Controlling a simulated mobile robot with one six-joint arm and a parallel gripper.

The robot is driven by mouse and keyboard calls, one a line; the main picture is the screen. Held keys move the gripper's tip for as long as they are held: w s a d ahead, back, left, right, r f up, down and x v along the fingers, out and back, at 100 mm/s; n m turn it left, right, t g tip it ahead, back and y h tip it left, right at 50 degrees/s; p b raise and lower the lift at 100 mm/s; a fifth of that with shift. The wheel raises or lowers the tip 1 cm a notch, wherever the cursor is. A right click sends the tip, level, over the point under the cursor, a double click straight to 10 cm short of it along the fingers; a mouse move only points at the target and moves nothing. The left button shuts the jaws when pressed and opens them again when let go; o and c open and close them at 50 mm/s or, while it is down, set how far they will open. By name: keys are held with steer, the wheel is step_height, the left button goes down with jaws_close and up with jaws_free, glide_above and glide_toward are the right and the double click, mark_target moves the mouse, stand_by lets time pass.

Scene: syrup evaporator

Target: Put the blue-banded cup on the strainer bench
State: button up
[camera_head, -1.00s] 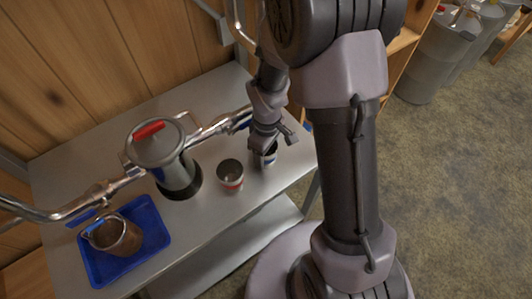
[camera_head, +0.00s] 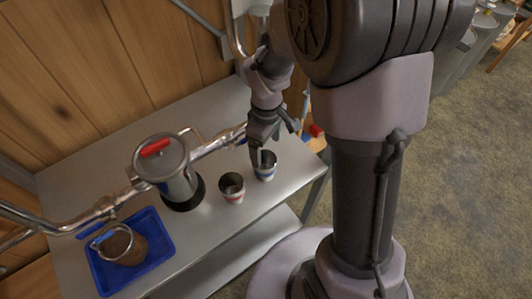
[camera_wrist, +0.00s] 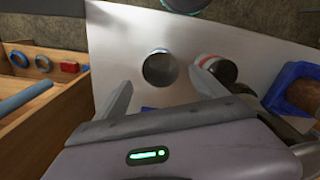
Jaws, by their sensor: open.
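The blue-banded cup (camera_head: 265,167) stands upright on the grey metal bench (camera_head: 232,238), right of the red-banded cup (camera_head: 231,188). My gripper (camera_head: 274,142) is open and empty above the blue-banded cup, with one finger partly in front of its rim in the head view. In the wrist view the blue-banded cup (camera_wrist: 160,67) shows its dark open mouth beyond and between my spread fingers (camera_wrist: 158,92); its band is hard to make out there. The red-banded cup (camera_wrist: 217,69) is just to its right in that view, behind a fingertip.
A strainer with a red-handled lid (camera_head: 160,158) and metal pipes stands on the bench. A blue tray (camera_head: 160,258) holding a brown pot (camera_head: 122,244) is at the left. A wooden wall backs the bench. Bare bench shows along the front edge.

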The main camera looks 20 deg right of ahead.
steer(key=s+a+r+m+t+y, duration=0.1)
steer(key=s+a+r+m+t, duration=0.1)
steer(key=s+r+m, duration=0.4)
steer(key=s+a+r+m+t, duration=0.1)
steer(key=s+r+m+t, duration=0.2)
steer(key=r, duration=1.1)
steer(key=s+m, duration=0.3)
steer(key=s, duration=0.2)
steer(key=shift+s+a+t+y, duration=0.35)
steer(key=shift+a+t+y, duration=0.05)
step_height(320, 180, down, 8)
steer(key=b, duration=0.7)
steer(key=shift+r+b, duration=0.2)
steer(key=shift+b, duration=0.1)
